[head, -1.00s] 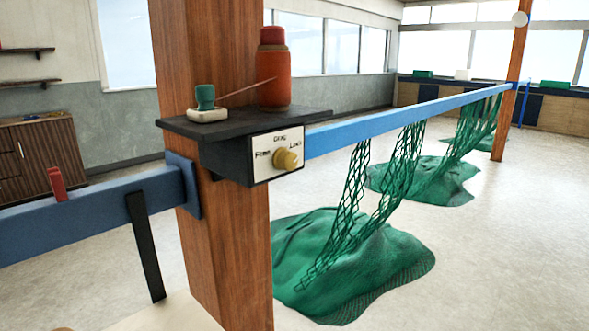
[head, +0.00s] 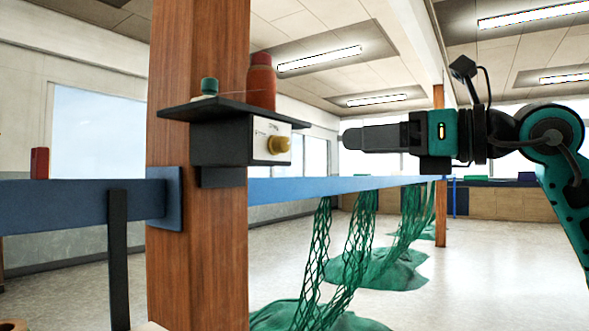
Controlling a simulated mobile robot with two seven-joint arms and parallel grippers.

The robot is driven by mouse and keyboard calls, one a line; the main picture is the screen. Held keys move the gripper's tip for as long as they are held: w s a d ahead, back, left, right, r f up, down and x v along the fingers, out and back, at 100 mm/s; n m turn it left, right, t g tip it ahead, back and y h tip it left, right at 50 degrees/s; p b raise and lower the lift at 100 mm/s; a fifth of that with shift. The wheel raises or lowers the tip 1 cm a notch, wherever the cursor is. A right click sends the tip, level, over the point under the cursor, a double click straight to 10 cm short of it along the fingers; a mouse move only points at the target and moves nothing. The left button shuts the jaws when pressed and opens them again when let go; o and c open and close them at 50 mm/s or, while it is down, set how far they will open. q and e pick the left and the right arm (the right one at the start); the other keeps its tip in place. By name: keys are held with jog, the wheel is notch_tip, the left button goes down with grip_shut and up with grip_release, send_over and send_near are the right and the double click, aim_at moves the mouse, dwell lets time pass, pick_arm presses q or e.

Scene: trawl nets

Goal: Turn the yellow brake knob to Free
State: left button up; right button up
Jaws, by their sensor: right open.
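The yellow brake knob (head: 278,145) sits on a white label plate (head: 262,140) on the front of a dark box fixed to the wooden post. The plate's lettering is too small to read now. My right gripper (head: 348,138) comes in from the right at about the knob's height. It points left, its fingertips apart from the knob with a clear gap. It is seen side-on, its jaws open, with nothing visible in them. My left gripper is not in view.
A dark shelf (head: 212,108) above the box holds an orange bottle (head: 261,85) and a small green-topped item (head: 209,87). A blue rail (head: 320,187) runs from the post (head: 199,240) below my gripper, with green nets (head: 358,240) hanging from it.

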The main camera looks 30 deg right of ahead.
aim_at(287, 145)
jog(key=p+x, duration=0.2)
jog(key=x, duration=0.1)
jog(key=p+x, duration=0.3)
jog(key=x, duration=0.1)
jog(key=p+x, duration=0.3)
jog(key=x, duration=0.1)
jog(key=shift+d+r, duration=0.1)
jog(key=shift+r, duration=0.2)
jog(key=shift+f+p+x, duration=0.2)
jog(key=shift+p+x, duration=0.35)
jog(key=shift+x, duration=0.3)
jog(key=shift+c, duration=0.3)
grip_shut()
